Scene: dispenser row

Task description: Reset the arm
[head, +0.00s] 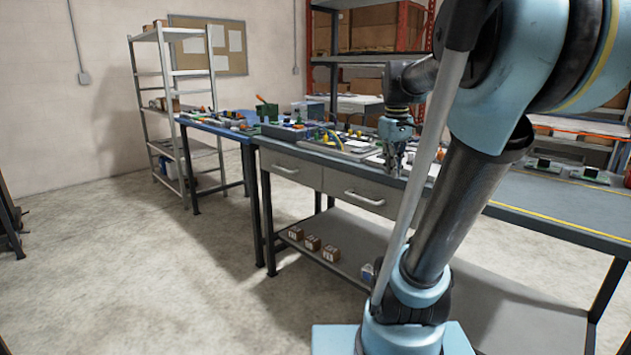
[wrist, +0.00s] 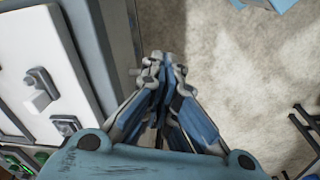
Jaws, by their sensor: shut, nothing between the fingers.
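My arm rises at the right of the head view and reaches over toward the workbench (head: 322,183). My gripper (head: 391,170) hangs near the bench's front edge, pointing down. In the wrist view my gripper (wrist: 163,62) has its fingers together with nothing between them. Bare floor (wrist: 225,60) shows below and to the right of the fingers, and the grey bench side lies to their left.
Trays, tools and small parts cover the bench top. Small boxes (head: 313,243) sit on its lower shelf. A metal shelf unit (head: 170,120) stands at the back left, and an orange rack (head: 403,40) stands behind the bench. The floor (head: 120,270) at left is clear.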

